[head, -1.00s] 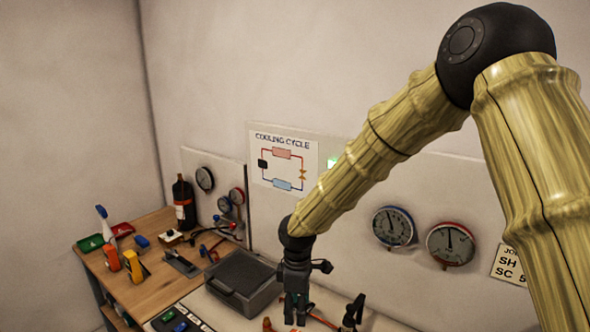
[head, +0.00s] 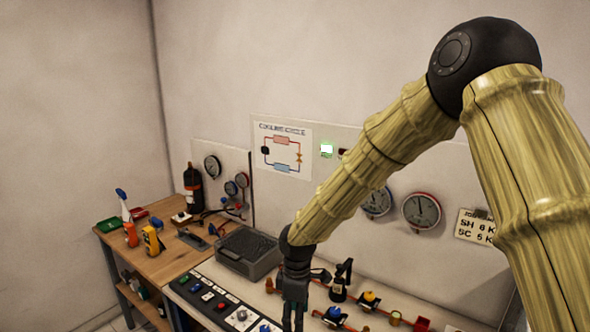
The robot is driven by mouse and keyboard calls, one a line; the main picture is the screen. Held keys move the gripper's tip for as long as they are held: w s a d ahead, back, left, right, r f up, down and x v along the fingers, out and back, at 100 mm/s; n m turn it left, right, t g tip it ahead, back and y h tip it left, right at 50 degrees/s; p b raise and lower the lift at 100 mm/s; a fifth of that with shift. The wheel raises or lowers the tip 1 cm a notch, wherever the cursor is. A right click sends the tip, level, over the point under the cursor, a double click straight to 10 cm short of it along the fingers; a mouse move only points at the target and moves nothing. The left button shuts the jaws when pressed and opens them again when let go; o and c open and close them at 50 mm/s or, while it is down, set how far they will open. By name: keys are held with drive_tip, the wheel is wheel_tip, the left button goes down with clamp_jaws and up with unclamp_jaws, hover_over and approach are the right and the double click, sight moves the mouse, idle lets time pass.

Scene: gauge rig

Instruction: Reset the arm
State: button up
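My gripper (head: 293,318) hangs fingers-down from my bamboo-patterned arm at the lower middle of the head view, over the bench by the wall. Its fingertips lie at the bottom edge of the picture, so I cannot tell whether it is open or shut. I see nothing clearly held in it. The grey case (head: 248,252) stands just left of my gripper.
A button panel (head: 215,300) lies at the front left of the bench. Blue and yellow valve knobs (head: 369,298) sit on pipes to the right. Gauges (head: 421,210) and a cooling-cycle poster (head: 283,150) are on the wall board. A wooden table (head: 170,262) with bottles and trays stands left.

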drive_tip(key=s+d+f+m+y+b, duration=0.1)
drive_tip(key=s+d+f+m+b, duration=0.3)
drive_tip(key=f, duration=0.6)
drive_tip(key=s+d+f+m+g+b, duration=0.1)
drive_tip(key=s+f, duration=0.5)
drive_tip(key=f, duration=0.4)
drive_tip(key=s+d+f+m+y+b, duration=0.1)
drive_tip(key=s+d+f+m+b, duration=0.3)
drive_tip(key=f, duration=0.6)
drive_tip(key=s+d+f+m+b, duration=0.2)
drive_tip(key=s+d+f, duration=0.2)
drive_tip(key=s, duration=0.3)
drive_tip(key=s+d+f+m+h+b, duration=0.1)
drive_tip(key=s+d+f+m, duration=0.2)
drive_tip(key=s+d+f, duration=0.2)
drive_tip(key=s+d+f+m+t+h+b, duration=0.1)
drive_tip(key=s+d+f, duration=0.3)
drive_tip(key=s, duration=0.7)
wheel_tip(320, 180, down, 2)
drive_tip(key=shift+d+f+m+b, duration=0.1)
drive_tip(key=shift+d+m+b, duration=0.15)
drive_tip(key=shift+m+b, duration=0.55)
drive_tip(key=shift+s, duration=0.1)
